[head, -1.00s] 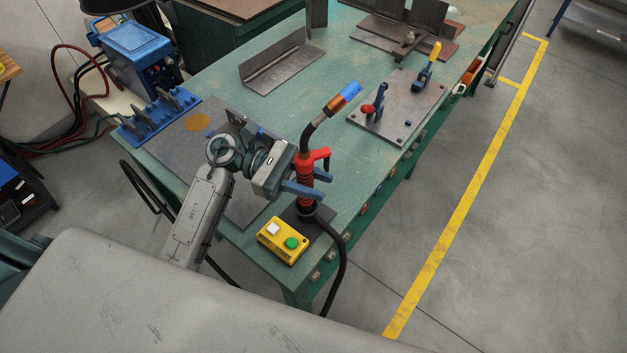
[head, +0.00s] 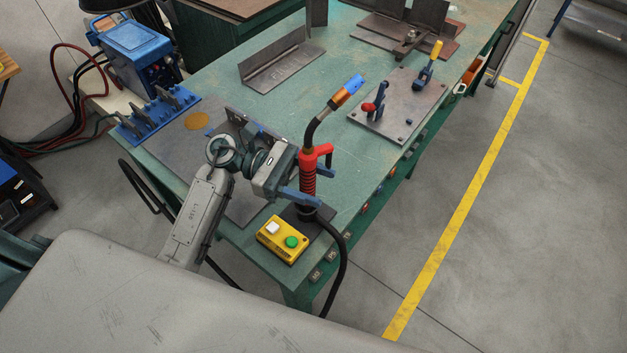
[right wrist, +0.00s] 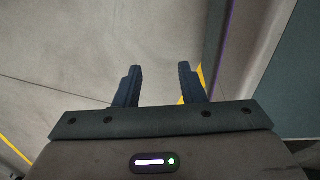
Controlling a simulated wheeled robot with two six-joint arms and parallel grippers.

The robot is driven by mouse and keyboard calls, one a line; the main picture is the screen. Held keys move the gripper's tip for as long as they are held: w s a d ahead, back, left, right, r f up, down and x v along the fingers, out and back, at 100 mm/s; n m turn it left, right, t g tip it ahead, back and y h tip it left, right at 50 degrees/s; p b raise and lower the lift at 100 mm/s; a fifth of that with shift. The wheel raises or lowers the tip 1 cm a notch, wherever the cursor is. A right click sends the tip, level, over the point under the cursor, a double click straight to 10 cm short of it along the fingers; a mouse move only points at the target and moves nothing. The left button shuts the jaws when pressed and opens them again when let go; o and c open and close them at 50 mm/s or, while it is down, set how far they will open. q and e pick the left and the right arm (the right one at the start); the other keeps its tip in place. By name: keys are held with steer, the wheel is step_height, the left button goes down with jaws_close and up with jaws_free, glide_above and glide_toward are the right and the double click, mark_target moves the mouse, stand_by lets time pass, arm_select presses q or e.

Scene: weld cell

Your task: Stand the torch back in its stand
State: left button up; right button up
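The torch has a red handle (head: 308,182), a bent black neck and a blue-and-orange nozzle end. It stands upright in its stand (head: 323,213), a dark base near the table's front corner, with its lower end in the holder. My left gripper (head: 311,184) is open around the handle, one blue finger on the near side and one on the far side. The fingers look clear of the handle, though part of the far one is hidden behind it. My right gripper (right wrist: 158,86) is open and empty over the floor in the right wrist view.
A yellow button box (head: 284,240) sits just in front of the stand. A black cable (head: 343,265) hangs from the torch over the table edge. A clamp plate (head: 398,105) lies behind to the right, a steel angle (head: 282,68) farther back. A blue rack (head: 160,115) is at left.

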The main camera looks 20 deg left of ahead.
steer(key=shift+a, duration=0.1)
arm_select(q)
steer(key=shift+a+f+b, duration=0.1)
steer(key=shift+a+b, duration=0.25)
steer(key=shift+a, duration=0.3)
steer(key=a+b, duration=0.3)
steer(key=a, duration=0.6)
steer(key=shift+w+a, duration=0.25)
steer(key=shift+w, duration=0.2)
arm_select(e)
steer(key=w+r, duration=0.3)
steer(key=w, duration=0.5)
steer(key=shift+w+a+r, duration=0.15)
steer(key=shift+w+a, duration=0.2)
steer(key=shift+w, duration=0.05)
steer(key=shift+s, duration=0.1)
